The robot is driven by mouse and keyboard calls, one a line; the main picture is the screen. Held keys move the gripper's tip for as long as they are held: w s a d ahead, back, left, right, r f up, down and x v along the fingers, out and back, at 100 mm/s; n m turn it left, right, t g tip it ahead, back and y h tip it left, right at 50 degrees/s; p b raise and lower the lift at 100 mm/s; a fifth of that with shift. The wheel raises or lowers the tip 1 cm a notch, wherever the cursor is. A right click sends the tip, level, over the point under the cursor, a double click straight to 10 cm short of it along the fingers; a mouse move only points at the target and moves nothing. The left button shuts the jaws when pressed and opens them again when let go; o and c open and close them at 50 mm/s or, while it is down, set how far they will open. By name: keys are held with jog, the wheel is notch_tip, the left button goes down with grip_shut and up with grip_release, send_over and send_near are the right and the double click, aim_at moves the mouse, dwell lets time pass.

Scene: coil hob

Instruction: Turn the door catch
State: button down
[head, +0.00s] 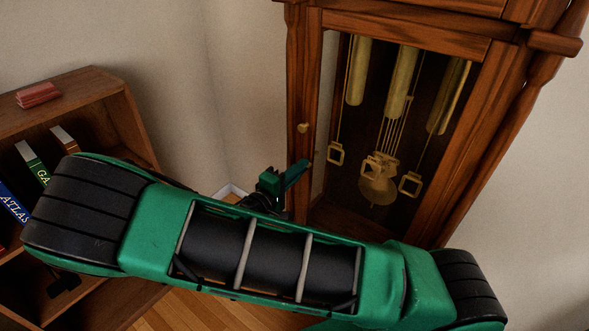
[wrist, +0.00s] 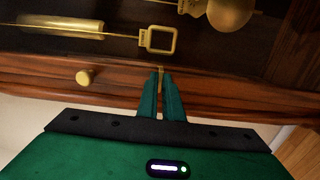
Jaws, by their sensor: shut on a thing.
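A tall wooden clock case (head: 295,60) has a glazed door. A round brass knob (head: 303,127) sits on the door's left frame; it also shows in the wrist view (wrist: 85,77). The door catch (wrist: 161,74) is a small thin brass piece on the wooden frame, apart from the knob. My gripper (wrist: 161,82) is shut on it, with a green finger on each side, so only a sliver of brass shows. In the head view my gripper (head: 300,170) reaches the door's left frame below the knob, and the catch cannot be made out there. The door looks closed.
Behind the glass hang brass weights (head: 401,82) and a pendulum (head: 378,188). A wooden bookcase (head: 115,95) with books and a red stack (head: 38,94) stands at the left. Bare wall lies between bookcase and clock. My arm covers much of the foreground.

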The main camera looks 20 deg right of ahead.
jog(key=shift+w+a+r, duration=0.1)
jog(key=c, duration=1.9)
grip_release()
jog(key=v, duration=1)
jog(key=shift+s+a, duration=0.25)
jog(key=shift+a, duration=0.1)
jog(key=shift+s, duration=0.1)
